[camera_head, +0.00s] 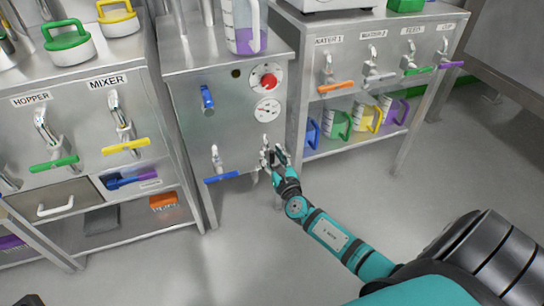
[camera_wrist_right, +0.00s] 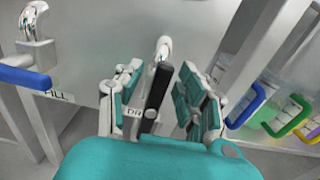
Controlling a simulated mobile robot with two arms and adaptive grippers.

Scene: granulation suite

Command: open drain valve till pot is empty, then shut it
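The drain valve is on the lower front of the middle steel cabinet (camera_head: 185,125), right of the fill valve with its blue handle (camera_head: 221,177). In the right wrist view its black handle (camera_wrist_right: 157,85) stands steeply, beside a partly hidden label starting "DR". My right gripper (camera_head: 273,160) is at this valve. In the wrist view the gripper (camera_wrist_right: 163,98) is open, with the black handle between its fingers, nearer the left finger and with a gap on the right. I cannot tell whether the left finger touches it. No pot interior or liquid stream is visible.
A red knob (camera_head: 265,77) and a gauge (camera_head: 267,110) are above the drain valve. A jug with purple contents (camera_head: 243,28) stands on top. Valve benches flank the cabinet; coloured-handled jugs (camera_head: 337,122) sit on the right shelf. The floor in front (camera_head: 240,260) is clear.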

